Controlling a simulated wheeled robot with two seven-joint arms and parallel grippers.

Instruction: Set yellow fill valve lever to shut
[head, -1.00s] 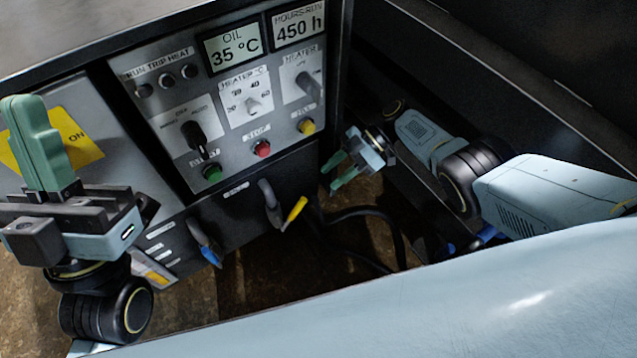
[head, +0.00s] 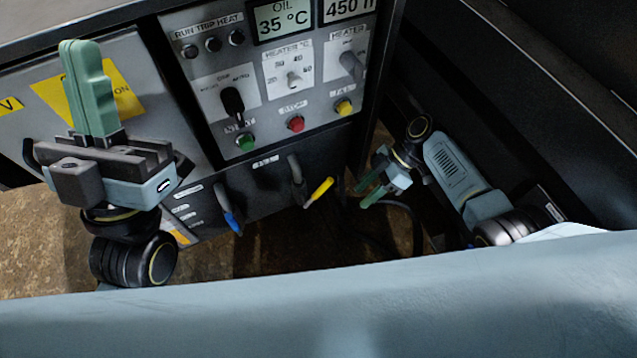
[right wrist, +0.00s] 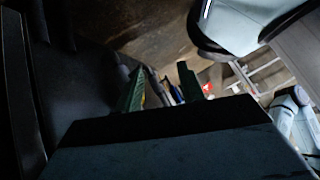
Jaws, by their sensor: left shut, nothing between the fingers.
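The yellow lever (head: 319,190) is a yellow-sleeved handle on a grey pipe low on the cabinet's dark front. It slants down-left from its free upper-right end. My right gripper (head: 360,198) is to its right, with two green fingers apart and nothing held; a gap shows between fingers and lever. In the right wrist view the fingers (right wrist: 160,70) are spread, with the levers' area dark and small between them and a yellow sliver by the left finger. My left gripper (head: 82,45) is shut and empty, pointing up before the cabinet's left part.
A blue lever (head: 231,221) hangs left of the yellow one. Above are a black knob (head: 232,101) and green, red and yellow buttons (head: 295,124). A dark cable (head: 405,215) loops near my right gripper. A dark wall (head: 500,90) stands on the right.

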